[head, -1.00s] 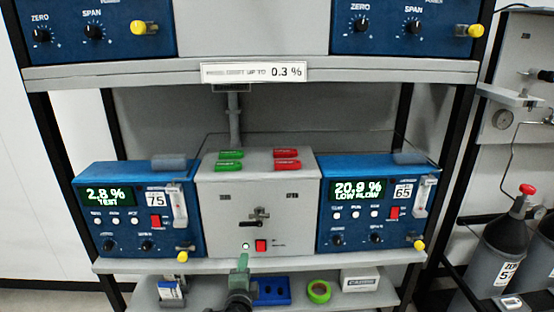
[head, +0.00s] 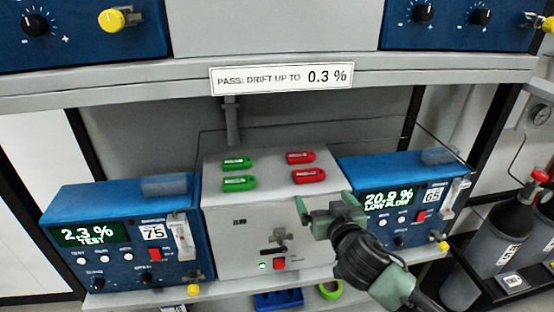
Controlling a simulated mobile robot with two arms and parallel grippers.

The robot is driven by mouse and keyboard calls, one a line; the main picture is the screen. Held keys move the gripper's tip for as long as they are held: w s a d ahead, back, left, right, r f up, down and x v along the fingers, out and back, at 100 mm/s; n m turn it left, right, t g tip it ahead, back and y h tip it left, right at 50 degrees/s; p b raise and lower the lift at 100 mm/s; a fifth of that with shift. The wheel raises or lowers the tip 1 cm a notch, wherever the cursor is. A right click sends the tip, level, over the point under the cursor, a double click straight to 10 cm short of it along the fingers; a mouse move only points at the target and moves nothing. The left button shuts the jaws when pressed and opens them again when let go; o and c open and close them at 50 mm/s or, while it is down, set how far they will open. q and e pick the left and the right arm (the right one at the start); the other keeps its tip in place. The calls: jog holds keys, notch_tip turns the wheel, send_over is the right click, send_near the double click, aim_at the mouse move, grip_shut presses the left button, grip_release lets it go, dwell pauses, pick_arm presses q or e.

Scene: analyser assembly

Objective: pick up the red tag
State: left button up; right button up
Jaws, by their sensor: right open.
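Two red tags lie on top of the grey box (head: 225,222): a rear red tag (head: 300,157) and a front red tag (head: 308,176), both on the right side of its top. Two green tags, a rear one (head: 237,163) and a front one (head: 239,183), lie on the left side. My right gripper (head: 330,212) is open and empty, in front of the box's upper right edge, below the front red tag in the picture and apart from it. My left gripper does not show.
Blue analysers stand on both sides of the box, the left one (head: 80,260) reading 2.3 % and the right one (head: 372,175) reading 20.9 %. A shelf edge (head: 140,85) with a drift label (head: 282,78) hangs above. Gas cylinders (head: 500,235) stand at right.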

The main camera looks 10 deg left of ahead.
aim_at(310, 174)
jog(key=w+a+p, duration=0.1)
jog(key=w, duration=0.1)
jog(key=w+a+r+p, duration=0.1)
jog(key=w, duration=0.1)
jog(key=w+a+r, duration=0.1)
jog(key=w, duration=0.1)
jog(key=shift+w+a+p, duration=0.15)
jog(key=shift+w+p, duration=0.05)
jog(key=shift+p, duration=0.2)
jog(key=shift+w+a+f, duration=0.1)
jog(key=shift+w+f, duration=0.15)
jog(key=shift+w, duration=0.35)
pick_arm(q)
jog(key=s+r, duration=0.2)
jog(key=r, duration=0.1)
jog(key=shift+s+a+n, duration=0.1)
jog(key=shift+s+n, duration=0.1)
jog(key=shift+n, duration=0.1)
pick_arm(e)
jog(key=c, duration=1.4)
